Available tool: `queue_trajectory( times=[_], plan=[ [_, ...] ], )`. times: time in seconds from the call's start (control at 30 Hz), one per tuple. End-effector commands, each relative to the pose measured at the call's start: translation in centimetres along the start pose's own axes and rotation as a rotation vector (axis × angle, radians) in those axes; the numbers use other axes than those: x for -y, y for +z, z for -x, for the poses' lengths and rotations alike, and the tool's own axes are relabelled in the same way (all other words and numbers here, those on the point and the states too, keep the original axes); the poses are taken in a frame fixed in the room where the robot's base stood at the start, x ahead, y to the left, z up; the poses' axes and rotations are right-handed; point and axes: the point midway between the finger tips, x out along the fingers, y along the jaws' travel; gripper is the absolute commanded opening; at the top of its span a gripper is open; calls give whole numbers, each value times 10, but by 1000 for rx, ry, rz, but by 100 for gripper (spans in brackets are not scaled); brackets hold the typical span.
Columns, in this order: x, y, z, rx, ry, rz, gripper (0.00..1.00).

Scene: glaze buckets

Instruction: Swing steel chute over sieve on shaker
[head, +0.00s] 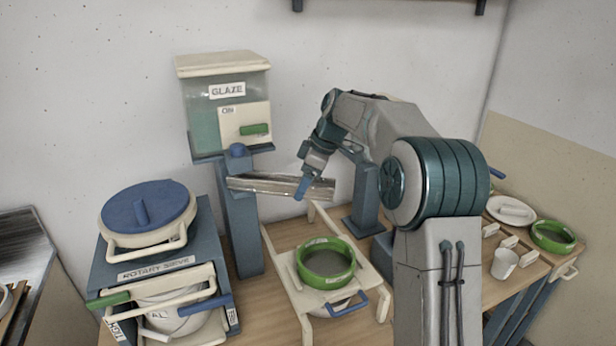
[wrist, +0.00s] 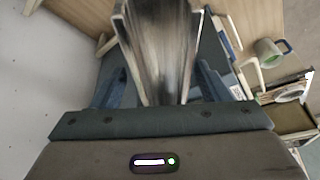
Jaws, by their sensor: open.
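The steel chute (head: 262,184) is a shiny open trough. It reaches right from the blue-knobbed post below the glaze tank, and its free end shows higher in the picture than the sieve. The sieve (head: 326,277) has a green rim and sits on the cream shaker frame (head: 288,276). I cannot tell whether the chute's end is over the sieve. My gripper (head: 304,186) is at the chute near its free end. In the wrist view the chute (wrist: 160,60) runs between my open fingers (wrist: 161,80), one on each side. Contact is not clear.
The glaze tank (head: 226,110) with a green handle stands behind the chute. A rotary sieve unit (head: 150,268) with a blue lid stands at left. At right, a white cup (head: 504,264) and a green-rimmed sieve (head: 553,237) stand on the bench.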

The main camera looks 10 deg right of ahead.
Motion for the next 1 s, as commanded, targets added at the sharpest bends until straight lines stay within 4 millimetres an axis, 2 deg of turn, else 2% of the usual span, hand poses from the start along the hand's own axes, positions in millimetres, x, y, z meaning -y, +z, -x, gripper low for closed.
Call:
queue_trajectory(
  times=[0.17,0.5,0.63,0.8,1.0],
  plan=[
    [-1,0,16,-1,3,0,69],
    [-2,0,93,-2,6,-1,69],
    [-1,0,116,-1,5,-1,69],
    [-1,0,133,-1,3,-1,69],
    [-1,1,138,0,1,-1,69]
  ],
)
